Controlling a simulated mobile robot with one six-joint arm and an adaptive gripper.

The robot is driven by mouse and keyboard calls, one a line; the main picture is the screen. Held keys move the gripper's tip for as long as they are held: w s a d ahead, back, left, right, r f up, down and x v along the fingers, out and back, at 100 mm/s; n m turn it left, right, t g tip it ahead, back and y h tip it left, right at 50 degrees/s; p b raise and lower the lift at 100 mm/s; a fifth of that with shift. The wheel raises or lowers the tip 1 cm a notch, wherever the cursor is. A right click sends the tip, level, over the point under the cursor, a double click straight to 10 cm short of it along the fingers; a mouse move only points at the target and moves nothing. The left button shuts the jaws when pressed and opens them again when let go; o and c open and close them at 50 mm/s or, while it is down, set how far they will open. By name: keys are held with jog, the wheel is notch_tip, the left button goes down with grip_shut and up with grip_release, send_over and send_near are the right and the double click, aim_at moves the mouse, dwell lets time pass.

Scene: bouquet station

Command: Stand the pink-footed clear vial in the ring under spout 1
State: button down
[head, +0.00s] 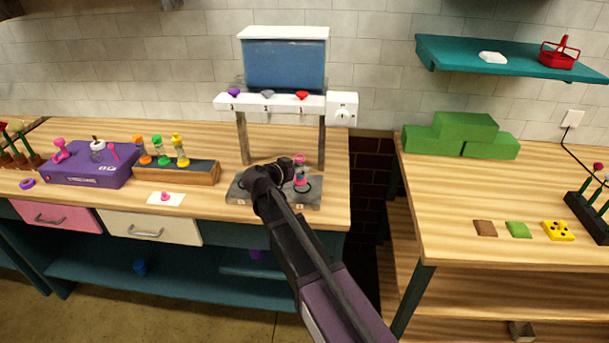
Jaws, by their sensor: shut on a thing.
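The clear vial (301,174) shows pink at its top and at its foot. It stands about upright over the right part of the grey base (312,203) of the dispenser. My gripper (290,172) is shut on it from the left side. I cannot tell whether its foot touches the base or sits in a ring. The dispenser has a white bar with a purple spout (233,92) on the left, a grey spout (267,94) in the middle and a red spout (302,95) on the right. My arm hides the middle of the base and its rings there.
A wooden rack (205,174) with coloured-top vials and a purple box (90,170) stand to the left. A white card (165,199) with a pink piece lies nearer. The dispenser's posts (322,140) rise behind my gripper. A gap separates the right table (450,200).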

jog(key=shift+w+d, duration=0.1)
jog(key=shift+w, duration=0.35)
jog(key=shift+w+d, duration=0.15)
jog(key=shift+w, duration=0.45)
notch_tip(320, 180, down, 4)
jog(key=b, duration=0.3)
jog(key=shift+r+b, duration=0.15)
jog(key=shift+b, duration=0.25)
jog(key=shift+c, duration=1.7)
grip_release()
jog(key=shift+r, duration=0.15)
jog(key=p+v, duration=0.4)
jog(key=v, duration=0.8)
